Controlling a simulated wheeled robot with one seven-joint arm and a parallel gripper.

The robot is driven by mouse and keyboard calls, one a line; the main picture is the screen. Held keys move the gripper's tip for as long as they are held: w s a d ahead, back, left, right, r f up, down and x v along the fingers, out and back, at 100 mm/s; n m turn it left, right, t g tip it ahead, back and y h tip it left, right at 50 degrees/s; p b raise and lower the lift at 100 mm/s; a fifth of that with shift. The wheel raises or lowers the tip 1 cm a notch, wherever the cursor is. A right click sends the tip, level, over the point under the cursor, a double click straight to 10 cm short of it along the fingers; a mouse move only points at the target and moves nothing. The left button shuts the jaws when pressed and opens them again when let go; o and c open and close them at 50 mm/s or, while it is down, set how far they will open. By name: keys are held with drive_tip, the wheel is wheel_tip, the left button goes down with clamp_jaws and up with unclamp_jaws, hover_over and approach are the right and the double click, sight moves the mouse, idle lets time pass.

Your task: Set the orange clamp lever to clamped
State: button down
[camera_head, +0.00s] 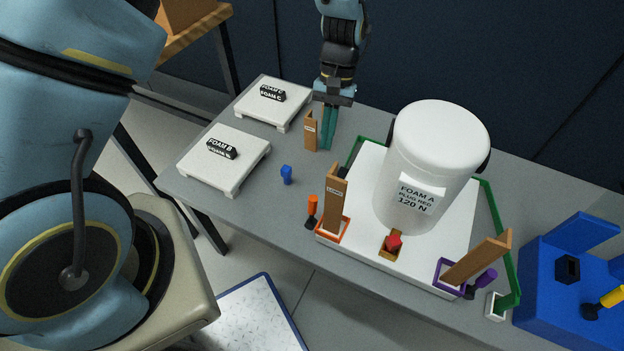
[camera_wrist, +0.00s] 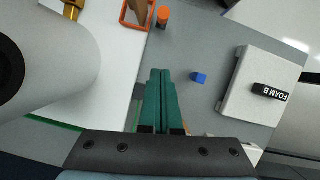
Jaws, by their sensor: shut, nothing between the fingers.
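The orange clamp lever (camera_head: 312,206) stands roughly upright on a dark base at the front left of the white tank platform, beside an orange-framed clamp (camera_head: 333,230) with a tall wooden bar (camera_head: 335,195). In the wrist view the orange lever (camera_wrist: 163,15) is near the top, past my fingertips. My gripper (camera_head: 326,146) is over the back of the table, behind and apart from the lever. In the wrist view my gripper (camera_wrist: 161,72) has its teal fingers together with nothing between them.
A white tank (camera_head: 430,150) labelled FOAM A stands on the platform (camera_head: 350,185). A purple-framed clamp (camera_head: 448,275) with a purple lever (camera_head: 482,282) is at front right. Two white stands (camera_head: 200,170) and a blue plug (camera_head: 287,174) are left. A blue box (camera_head: 560,290) is right.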

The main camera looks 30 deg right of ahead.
sight(313, 210)
drive_tip(key=s+a+f+p, duration=0.5)
drive_tip(key=f, duration=0.4)
drive_tip(key=shift+a, duration=0.3)
idle(0.3)
drive_tip(key=shift+s+a+r, duration=0.3)
drive_tip(key=shift+s+a, duration=0.1)
drive_tip(key=shift+a, duration=0.2)
